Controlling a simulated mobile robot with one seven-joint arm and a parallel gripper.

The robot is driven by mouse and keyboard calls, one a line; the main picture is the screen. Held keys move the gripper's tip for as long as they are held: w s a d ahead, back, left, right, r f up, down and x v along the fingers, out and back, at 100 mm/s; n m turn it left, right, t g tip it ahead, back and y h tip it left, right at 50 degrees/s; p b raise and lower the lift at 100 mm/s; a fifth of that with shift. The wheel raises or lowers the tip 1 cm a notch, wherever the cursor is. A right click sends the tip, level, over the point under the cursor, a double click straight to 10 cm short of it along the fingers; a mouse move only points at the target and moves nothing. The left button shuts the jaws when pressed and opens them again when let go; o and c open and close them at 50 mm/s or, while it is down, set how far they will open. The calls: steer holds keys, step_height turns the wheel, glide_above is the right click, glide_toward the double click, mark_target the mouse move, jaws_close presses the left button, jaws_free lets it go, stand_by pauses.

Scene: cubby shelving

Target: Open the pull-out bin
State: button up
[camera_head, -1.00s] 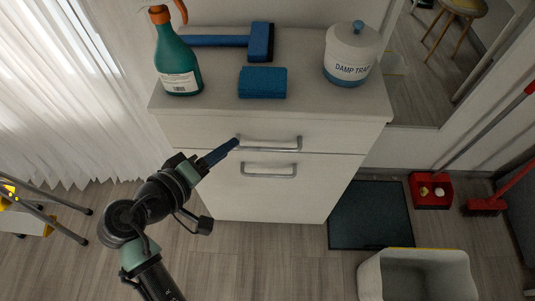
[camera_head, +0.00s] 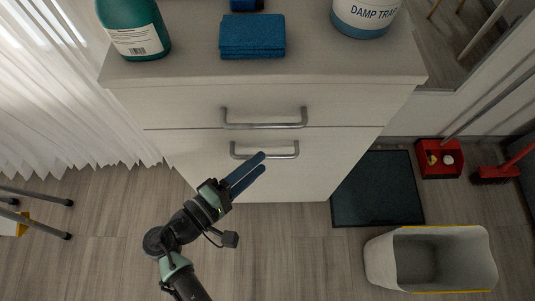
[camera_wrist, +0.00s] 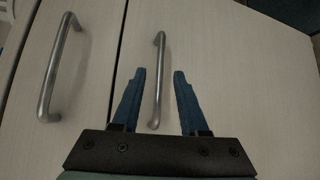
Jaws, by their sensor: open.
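The white cabinet has a drawer (camera_head: 180,108) at the top and a taller pull-out bin front (camera_head: 345,160) below it. The bin front looks closed, and its metal bar handle (camera_head: 265,155) runs along its upper edge. The drawer's own handle (camera_head: 263,124) is just above. My gripper (camera_head: 265,163) is open, with its blue fingers at the lower handle in the head view. In the wrist view, the lower handle (camera_wrist: 158,80) lies between my open fingers (camera_wrist: 160,75), nearer the left one. I cannot tell whether either finger touches it. The drawer handle (camera_wrist: 58,68) is at the left.
A dark mat (camera_head: 377,190) and a pale open bin (camera_head: 385,262) lie to the right on the floor. Floor in front is clear.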

mark_target(268, 155)
steer(key=shift+x, duration=2.1)
jaws_close()
steer(key=shift+a, duration=0.1)
